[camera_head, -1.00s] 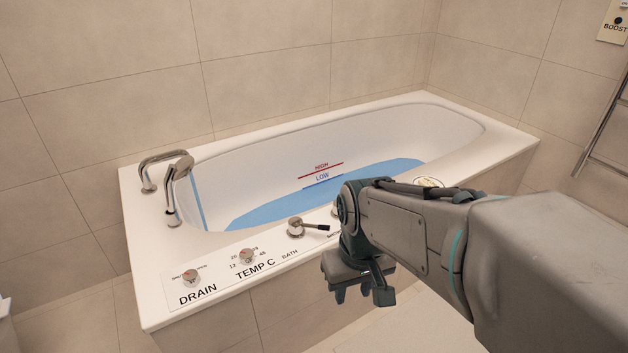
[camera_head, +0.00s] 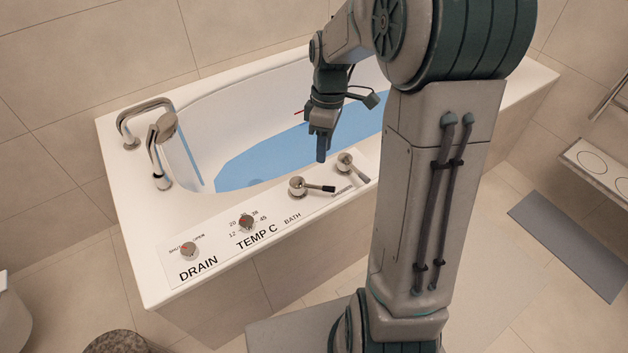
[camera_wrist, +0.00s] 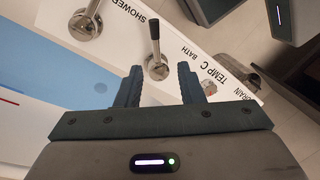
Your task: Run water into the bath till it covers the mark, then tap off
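The white bath (camera_head: 135,245) holds blue water (camera_head: 260,155). A thin blue stream (camera_head: 188,160) falls beside the chrome spout (camera_head: 165,128) at the left end. The BATH lever (camera_head: 305,187) points right on the front rim; in the wrist view, the lever (camera_wrist: 154,45) shows beyond and between my fingers. My gripper (camera_head: 321,152) is open and empty, pointing down above the bath's front side near the levers. A bit of the red HIGH line (camera_head: 300,112) shows; the arm hides the rest and the LOW mark.
The SHOWER lever (camera_head: 348,163) is right of the BATH lever. The DRAIN knob (camera_head: 189,249) and TEMP C knob (camera_head: 246,222) sit to the left. A grey mat (camera_head: 575,240) lies on the floor at right. Tiled walls stand behind the bath.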

